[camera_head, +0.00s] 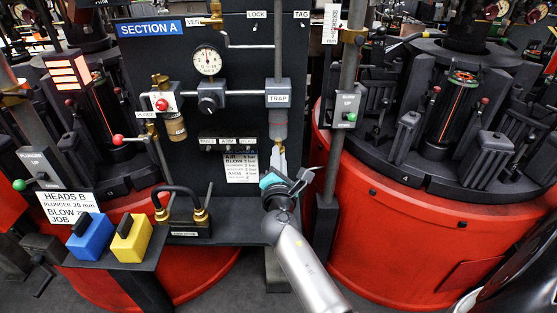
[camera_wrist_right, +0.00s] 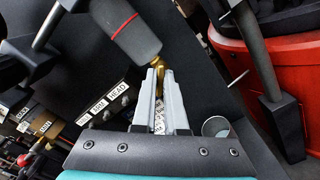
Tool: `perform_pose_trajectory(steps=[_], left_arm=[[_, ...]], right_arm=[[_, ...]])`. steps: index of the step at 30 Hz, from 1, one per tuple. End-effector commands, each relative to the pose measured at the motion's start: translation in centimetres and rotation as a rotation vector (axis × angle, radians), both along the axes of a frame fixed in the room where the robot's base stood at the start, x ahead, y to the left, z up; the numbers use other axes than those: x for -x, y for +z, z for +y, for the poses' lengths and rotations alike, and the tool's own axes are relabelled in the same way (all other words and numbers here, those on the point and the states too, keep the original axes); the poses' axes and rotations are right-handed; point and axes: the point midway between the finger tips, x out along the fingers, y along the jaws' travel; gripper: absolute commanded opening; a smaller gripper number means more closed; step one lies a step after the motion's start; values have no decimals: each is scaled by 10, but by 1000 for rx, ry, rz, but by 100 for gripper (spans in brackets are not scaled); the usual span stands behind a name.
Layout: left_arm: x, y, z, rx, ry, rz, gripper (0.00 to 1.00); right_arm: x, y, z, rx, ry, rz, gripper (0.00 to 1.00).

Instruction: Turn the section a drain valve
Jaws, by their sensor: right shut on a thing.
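The section A panel (camera_head: 240,52) stands upright in the middle of the head view. Its trap (camera_head: 279,118) is a grey cylinder under a block labelled TRAP; it also shows in the right wrist view (camera_wrist_right: 126,30). The brass drain valve (camera_wrist_right: 163,76) is at the trap's lower end. My right gripper (camera_head: 279,160) reaches up from below, and its two grey fingers (camera_wrist_right: 161,76) are closed on the brass drain valve. The fingers hide part of the valve, so its handle angle is hard to tell. My left gripper is not in view.
A vertical post (camera_head: 341,120) stands close on the right. Red rotary machines (camera_head: 400,245) flank the panel.

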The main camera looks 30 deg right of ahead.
Motion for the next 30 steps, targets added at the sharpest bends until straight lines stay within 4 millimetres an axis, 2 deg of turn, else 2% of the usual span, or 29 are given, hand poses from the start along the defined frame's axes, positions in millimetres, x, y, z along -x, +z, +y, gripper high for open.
perform_pose_trajectory(steps=[18, 30], left_arm=[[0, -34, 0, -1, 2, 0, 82], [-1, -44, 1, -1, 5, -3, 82]], right_arm=[[0, -3, 0, -492, 0, -300, 0], [0, -2, 0, -693, 0, -423, 0]])
